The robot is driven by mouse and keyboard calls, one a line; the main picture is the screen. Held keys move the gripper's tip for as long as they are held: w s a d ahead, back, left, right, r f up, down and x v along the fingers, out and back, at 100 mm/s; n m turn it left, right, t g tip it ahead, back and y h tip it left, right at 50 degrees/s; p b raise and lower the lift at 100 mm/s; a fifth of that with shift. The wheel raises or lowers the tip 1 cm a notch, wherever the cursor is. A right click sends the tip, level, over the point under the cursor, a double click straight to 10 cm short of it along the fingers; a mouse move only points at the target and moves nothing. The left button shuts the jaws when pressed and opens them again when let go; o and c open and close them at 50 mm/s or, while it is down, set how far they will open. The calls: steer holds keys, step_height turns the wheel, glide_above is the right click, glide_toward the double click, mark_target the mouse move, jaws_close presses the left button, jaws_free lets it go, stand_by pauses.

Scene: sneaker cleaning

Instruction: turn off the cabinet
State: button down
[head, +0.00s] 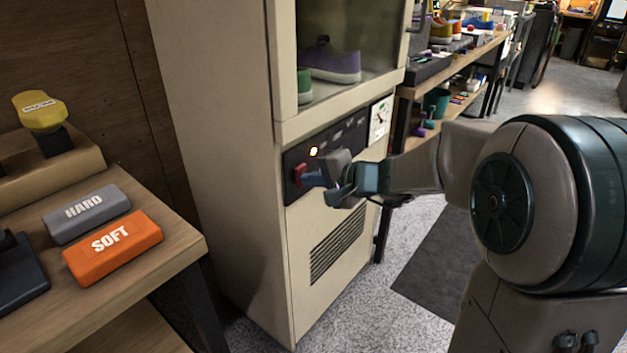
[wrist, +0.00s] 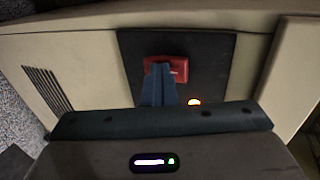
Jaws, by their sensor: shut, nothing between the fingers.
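The cabinet (head: 215,130) is a tall cream unit with a glass door on top. Its black control panel (head: 350,137) carries a red switch (head: 299,173) and a small glowing light (head: 313,151). My gripper (head: 308,179) is shut, its fingertips at the red switch. In the wrist view the blue fingers (wrist: 159,72) are together and overlap the lower middle of the red switch (wrist: 181,68); I cannot tell whether they press on it.
A purple sneaker (head: 332,62) and a green shoe sit behind the cabinet glass. A wooden table (head: 190,243) at the left holds an orange SOFT block (head: 112,248) and a grey HARD block (head: 86,213). Shelves with shoes stand behind right. A dark mat (head: 436,262) lies on open floor.

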steer(key=shift+a+r, duration=0.25)
steer(key=shift+r, duration=0.4)
steer(key=shift+d, duration=0.15)
steer(key=f+p+v, duration=0.1)
steer(key=p+v, duration=0.1)
steer(key=v, duration=1.1)
steer(key=shift+s+d+r, duration=0.15)
steer(key=shift+s+d, duration=0.2)
steer(key=shift+d, duration=0.15)
steer(key=shift+r+p, duration=0.1)
steer(key=shift+p, duration=0.3)
